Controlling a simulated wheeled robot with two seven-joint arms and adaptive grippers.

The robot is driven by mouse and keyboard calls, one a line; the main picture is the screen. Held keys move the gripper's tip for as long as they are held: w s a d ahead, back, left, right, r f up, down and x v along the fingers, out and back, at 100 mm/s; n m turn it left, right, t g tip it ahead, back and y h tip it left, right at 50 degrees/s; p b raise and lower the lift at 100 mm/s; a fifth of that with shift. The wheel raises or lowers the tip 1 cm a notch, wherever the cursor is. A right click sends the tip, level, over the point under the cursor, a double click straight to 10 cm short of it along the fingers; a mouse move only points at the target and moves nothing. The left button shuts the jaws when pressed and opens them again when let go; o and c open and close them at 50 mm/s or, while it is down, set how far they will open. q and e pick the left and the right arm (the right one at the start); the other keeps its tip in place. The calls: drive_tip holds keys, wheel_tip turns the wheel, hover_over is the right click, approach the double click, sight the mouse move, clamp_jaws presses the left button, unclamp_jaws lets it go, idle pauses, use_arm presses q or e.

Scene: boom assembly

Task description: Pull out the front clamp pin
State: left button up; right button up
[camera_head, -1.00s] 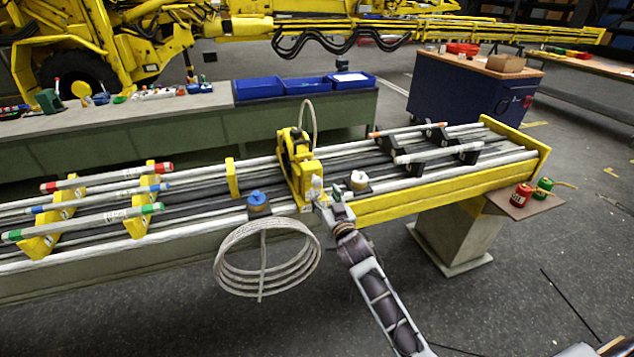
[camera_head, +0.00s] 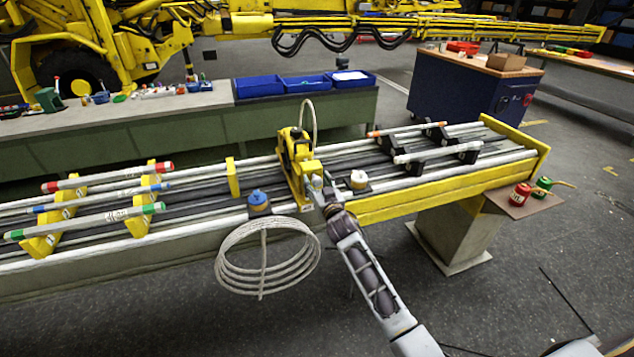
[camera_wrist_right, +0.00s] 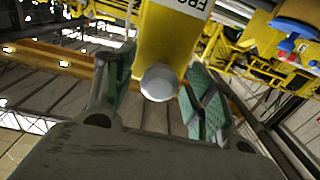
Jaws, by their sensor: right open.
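The yellow clamp (camera_head: 297,165) stands on the boom rails near the middle of the head view. The front clamp pin (camera_wrist_right: 160,84) shows in the right wrist view as a pale round end sticking out of a yellow body. My right gripper (camera_head: 320,190) is at the near face of the clamp. In the wrist view its open fingers stand on either side of the pin end, with gaps visible. In the head view the gripper largely hides the pin. My left gripper is not in view.
A coiled white hose (camera_head: 266,258) hangs from the near rail, left of my right arm. A blue-topped fitting (camera_head: 258,201) and a white-topped fitting (camera_head: 358,180) flank the clamp. Red (camera_head: 520,194) and green (camera_head: 542,186) cans stand on a shelf at the right.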

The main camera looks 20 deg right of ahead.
drive_tip(key=shift+w, duration=0.25)
clamp_jaws()
idle(0.4)
